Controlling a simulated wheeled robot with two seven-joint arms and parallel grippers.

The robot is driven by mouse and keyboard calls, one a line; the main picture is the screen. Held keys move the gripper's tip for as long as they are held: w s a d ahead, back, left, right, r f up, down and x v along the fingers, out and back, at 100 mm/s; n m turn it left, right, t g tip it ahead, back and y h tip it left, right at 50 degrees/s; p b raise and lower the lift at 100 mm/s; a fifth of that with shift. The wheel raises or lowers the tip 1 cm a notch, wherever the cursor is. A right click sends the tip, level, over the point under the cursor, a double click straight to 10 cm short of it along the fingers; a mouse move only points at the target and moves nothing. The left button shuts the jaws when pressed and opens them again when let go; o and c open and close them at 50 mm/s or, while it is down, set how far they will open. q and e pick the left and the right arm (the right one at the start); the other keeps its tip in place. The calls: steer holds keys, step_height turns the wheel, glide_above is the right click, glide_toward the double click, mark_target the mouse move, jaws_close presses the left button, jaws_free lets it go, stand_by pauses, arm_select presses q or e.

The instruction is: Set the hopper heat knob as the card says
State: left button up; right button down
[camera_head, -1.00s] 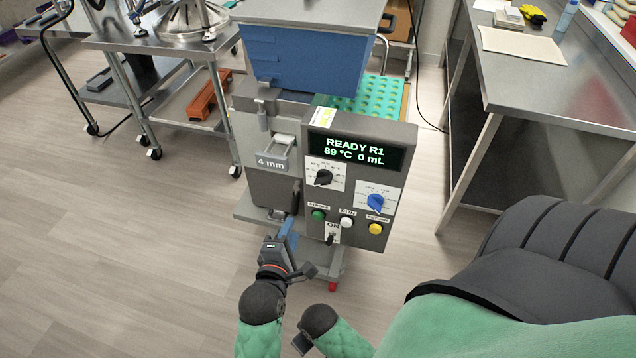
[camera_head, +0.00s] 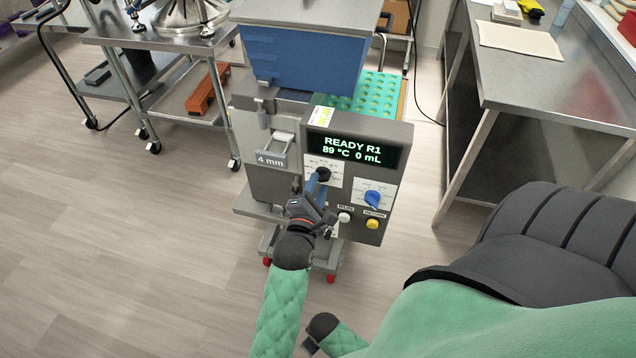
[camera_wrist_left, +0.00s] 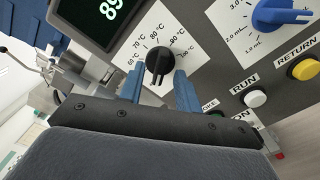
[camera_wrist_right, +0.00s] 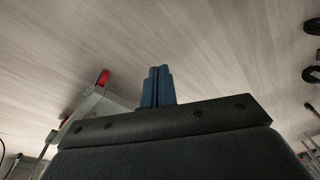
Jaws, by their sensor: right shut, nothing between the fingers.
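The black hopper heat knob (camera_head: 323,174) sits on a white temperature dial on the grey panel below the display. In the left wrist view the knob (camera_wrist_left: 158,62) stands between and just beyond the fingertips of my left gripper (camera_wrist_left: 160,82), which is open with a finger to either side. I cannot tell its exact setting. In the head view my left gripper (camera_head: 319,184) partly covers the dial. My right gripper (camera_wrist_right: 157,86) is shut and empty, low over the floor.
The display (camera_head: 352,150) reads "READY R1 89 °C 0 mL". A blue knob (camera_head: 372,199), a white RUN button (camera_head: 344,217) and a yellow button (camera_head: 372,224) are close by on the panel. A steel table (camera_head: 545,75) stands at right.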

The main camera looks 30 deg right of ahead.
arm_select(q)
steer(key=shift+w+d, duration=0.25)
steer(key=shift+d, duration=0.05)
arm_select(e)
steer(key=shift+s+f, duration=0.15)
steer(key=shift+f, duration=0.3)
arm_select(q)
jaws_close()
steer(key=shift+m, duration=0.3)
